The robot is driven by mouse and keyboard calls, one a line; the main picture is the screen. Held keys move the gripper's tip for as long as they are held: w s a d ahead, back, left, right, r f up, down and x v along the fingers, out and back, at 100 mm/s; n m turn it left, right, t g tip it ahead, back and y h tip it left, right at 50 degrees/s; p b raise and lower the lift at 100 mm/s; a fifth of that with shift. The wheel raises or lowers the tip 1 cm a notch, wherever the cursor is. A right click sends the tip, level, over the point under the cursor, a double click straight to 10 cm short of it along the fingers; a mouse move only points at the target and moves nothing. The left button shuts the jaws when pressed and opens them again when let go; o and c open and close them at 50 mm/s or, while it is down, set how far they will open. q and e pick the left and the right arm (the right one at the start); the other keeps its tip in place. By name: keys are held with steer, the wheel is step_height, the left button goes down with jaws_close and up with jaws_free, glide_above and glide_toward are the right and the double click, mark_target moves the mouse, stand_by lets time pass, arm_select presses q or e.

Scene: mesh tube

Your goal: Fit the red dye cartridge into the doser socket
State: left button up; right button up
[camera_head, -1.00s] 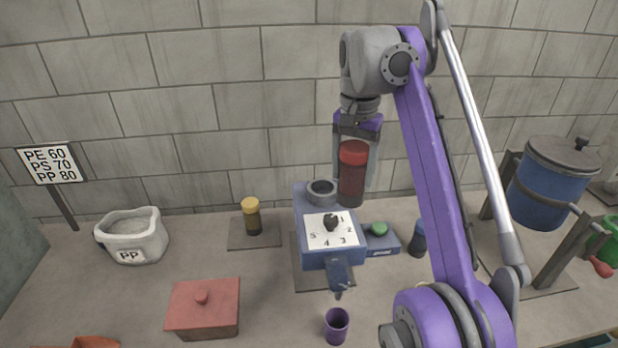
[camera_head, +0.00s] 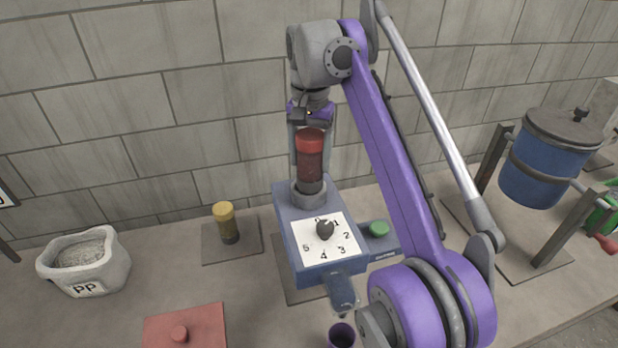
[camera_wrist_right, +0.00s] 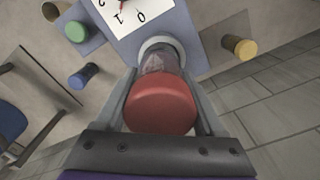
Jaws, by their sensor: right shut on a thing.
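The red dye cartridge (camera_head: 310,160), a clear dark-red tube with a red cap, stands upright over the doser. My right gripper (camera_head: 309,150) is shut on it, a finger on either side. The doser (camera_head: 286,226) is a blue box with a white numbered dial. Its grey ring socket (camera_head: 308,192) is at the back. The cartridge's lower end is at the socket and looks to be inside the ring; how deep is hidden. The right wrist view shows the red cap (camera_wrist_right: 160,103) between the fingers and the socket ring (camera_wrist_right: 161,46) beyond. My left gripper is out of view.
A yellow-capped cartridge (camera_head: 226,223) stands on a pad left of the doser. A green button (camera_head: 379,228) is at its right, a purple cup (camera_head: 341,335) in front. A PP sack (camera_head: 84,262) and red lidded box (camera_head: 185,328) are at left, a blue drum (camera_head: 549,160) at right.

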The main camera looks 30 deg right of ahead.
mark_target(309, 133)
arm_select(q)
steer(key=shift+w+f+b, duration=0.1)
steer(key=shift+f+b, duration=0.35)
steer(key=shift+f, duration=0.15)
arm_select(e)
steer(key=f, duration=0.3)
steer(key=shift+w+f, duration=0.25)
steer(key=shift+f, duration=0.05)
steer(key=shift+s+f, duration=0.1)
steer(key=o, duration=1.5)
arm_select(q)
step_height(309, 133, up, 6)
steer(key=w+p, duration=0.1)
steer(key=p, duration=0.3)
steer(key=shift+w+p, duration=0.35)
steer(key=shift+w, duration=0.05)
arm_select(e)
step_height(309, 133, up, 12)
steer(key=shift+r, duration=0.1)
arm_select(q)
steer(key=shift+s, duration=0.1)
